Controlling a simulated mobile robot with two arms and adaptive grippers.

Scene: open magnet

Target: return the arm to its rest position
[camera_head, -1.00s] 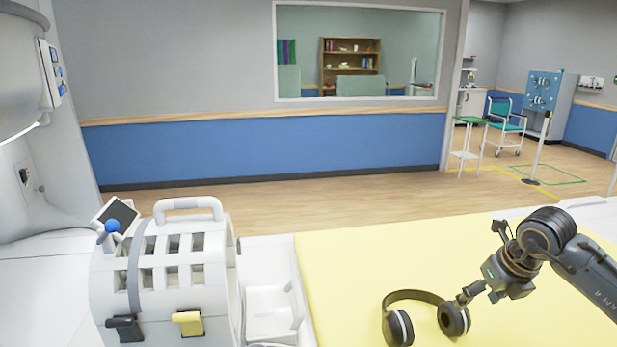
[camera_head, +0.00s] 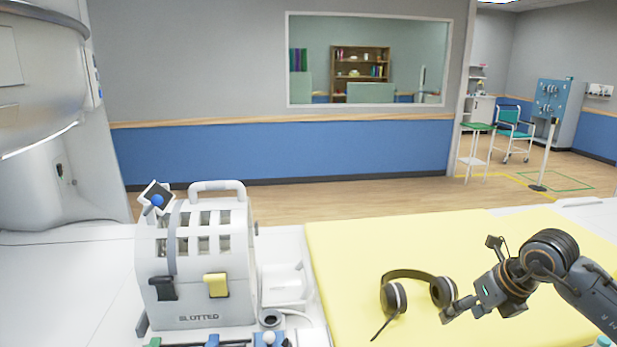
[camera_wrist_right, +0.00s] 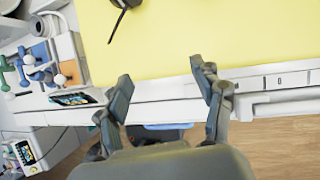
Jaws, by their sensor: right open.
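My right arm comes in from the right in the head view, and its gripper (camera_head: 452,309) is over the yellow bed pad (camera_head: 345,250). The black headphones (camera_head: 394,298) lie on the pad to the left of the gripper, with a thin dark boom or cable toward the front. In the head view the fingertips overlap the right ear cup's lower edge; contact cannot be told. In the right wrist view the gripper (camera_wrist_right: 162,85) is open and empty, over the bed edge. Part of the headphones (camera_wrist_right: 127,4) shows at its top. My left gripper is not in view.
A white slotted coil unit (camera_head: 205,262) stands left of the pad. Small coloured items (camera_head: 268,340) lie in front of it. The white scanner (camera_head: 40,150) is at far left. The pad's back part is clear.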

